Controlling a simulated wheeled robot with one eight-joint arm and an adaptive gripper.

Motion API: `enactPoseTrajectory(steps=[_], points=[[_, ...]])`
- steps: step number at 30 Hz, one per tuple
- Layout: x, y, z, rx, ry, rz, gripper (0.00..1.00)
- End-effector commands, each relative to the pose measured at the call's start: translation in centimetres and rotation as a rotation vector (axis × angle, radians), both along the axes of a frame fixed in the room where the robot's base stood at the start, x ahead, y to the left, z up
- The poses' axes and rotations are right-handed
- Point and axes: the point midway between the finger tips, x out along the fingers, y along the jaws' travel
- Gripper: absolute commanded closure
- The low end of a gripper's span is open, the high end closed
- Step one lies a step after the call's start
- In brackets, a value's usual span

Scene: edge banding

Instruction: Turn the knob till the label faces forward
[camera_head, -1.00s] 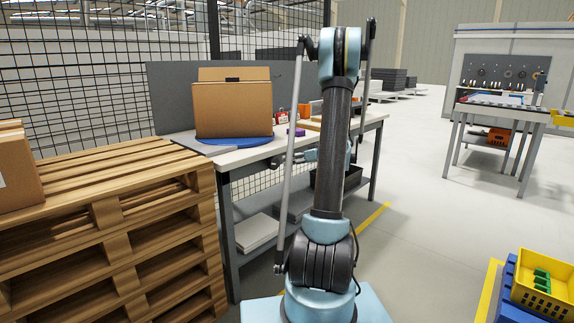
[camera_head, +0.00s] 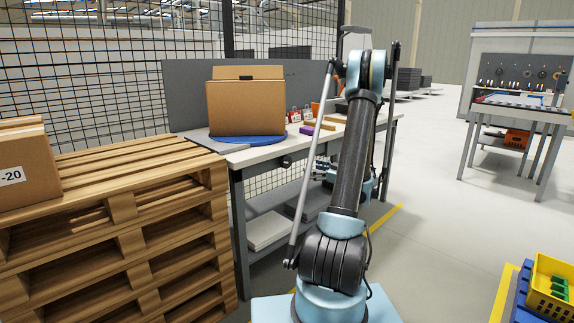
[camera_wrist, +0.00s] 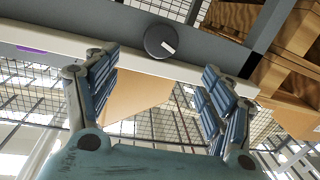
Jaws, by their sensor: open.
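A round black knob (camera_wrist: 160,41) with a white bar mark sits on the grey front rail of the workbench. In the head view the knob (camera_head: 285,161) is small, below the tabletop edge. A brown cardboard box (camera_head: 246,106) stands on a blue turntable (camera_head: 248,141); no label shows on its visible face. My gripper (camera_wrist: 158,61) is open and empty, its fingers spread to either side of the knob's line and apart from it. In the head view my arm partly hides the gripper, to the right of the knob.
A stack of wooden pallets (camera_head: 120,205) stands left of the workbench (camera_head: 235,158), bearing another box (camera_head: 28,170) marked "-20". Small red items (camera_head: 306,113) and a purple block (camera_head: 307,130) lie on the bench.

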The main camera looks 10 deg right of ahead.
Motion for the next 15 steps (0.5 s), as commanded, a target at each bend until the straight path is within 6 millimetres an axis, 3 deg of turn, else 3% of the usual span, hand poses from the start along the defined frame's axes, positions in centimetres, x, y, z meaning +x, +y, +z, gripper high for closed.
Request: enactPoseTrajectory(steps=[7,15], points=[[-0.5,0.0,-0.3,-0.002,-0.065,-0.009,0.25],[2.2,2.5,-0.3,-0.002,-0.063,-0.007,0.25]])
